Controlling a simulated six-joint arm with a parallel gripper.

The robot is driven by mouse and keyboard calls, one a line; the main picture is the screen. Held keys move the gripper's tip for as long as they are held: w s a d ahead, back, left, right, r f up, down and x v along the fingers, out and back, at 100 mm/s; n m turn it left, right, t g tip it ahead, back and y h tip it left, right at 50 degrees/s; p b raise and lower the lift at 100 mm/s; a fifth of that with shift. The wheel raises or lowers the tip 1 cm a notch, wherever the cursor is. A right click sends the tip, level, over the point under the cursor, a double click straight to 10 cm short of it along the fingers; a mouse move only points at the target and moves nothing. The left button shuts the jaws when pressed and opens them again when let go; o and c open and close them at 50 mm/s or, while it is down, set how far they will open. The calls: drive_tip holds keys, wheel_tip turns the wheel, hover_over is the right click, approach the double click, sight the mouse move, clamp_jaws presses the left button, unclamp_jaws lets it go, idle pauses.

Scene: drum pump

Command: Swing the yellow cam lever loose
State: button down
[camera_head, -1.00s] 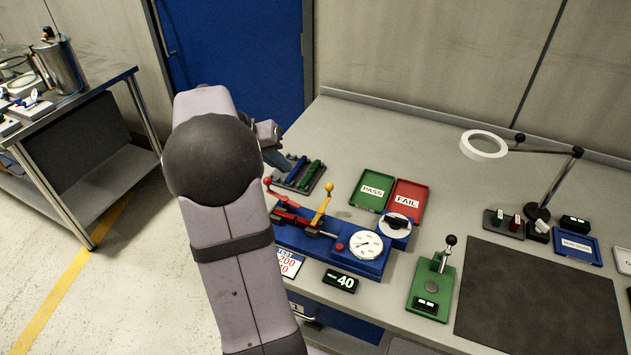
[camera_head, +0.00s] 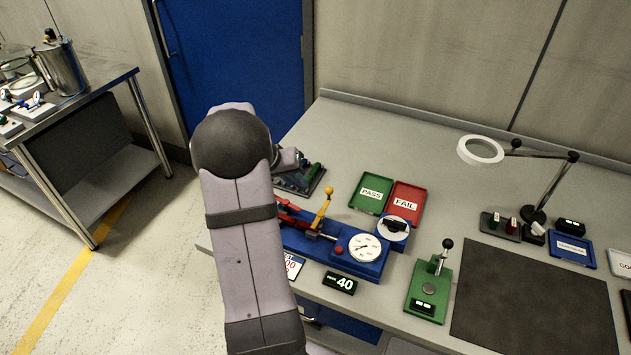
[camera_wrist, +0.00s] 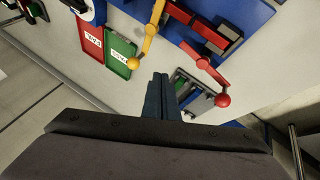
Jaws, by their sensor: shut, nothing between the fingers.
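The yellow cam lever (camera_head: 321,213) stands up from the blue fixture (camera_head: 362,267), its ball knob at the top. In the wrist view the yellow lever (camera_wrist: 149,42) reaches down from the blue fixture (camera_wrist: 191,45), with its ball just left of my fingertips. My gripper (camera_wrist: 160,78) is shut and empty, its two dark blue fingers together. In the picture they lie between the yellow ball and the red lever's ball (camera_wrist: 222,100); I see no contact with either. In the head view my arm hides the fingertips and part of the red lever (camera_head: 287,206).
A rack of coloured pins (camera_head: 301,179) lies behind the fixture, close to my wrist. Green PASS (camera_head: 370,192) and red FAIL (camera_head: 405,202) trays sit behind right. A round gauge (camera_head: 365,247) is on the fixture. A green hand press (camera_head: 430,290) stands at right.

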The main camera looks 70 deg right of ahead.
drive_tip(key=shift+s+d+f+p, duration=0.25)
drive_tip(key=shift+s+d+p, duration=0.1)
drive_tip(key=shift+s, duration=0.3)
drive_tip(key=shift+s+d+f+p, duration=0.3)
drive_tip(key=shift+s+d+p, duration=0.05)
drive_tip(key=shift+s, duration=0.3)
drive_tip(key=shift+s+d+f+p, duration=0.25)
drive_tip(key=shift+s+d+p, duration=0.1)
drive_tip(key=shift+s, duration=0.3)
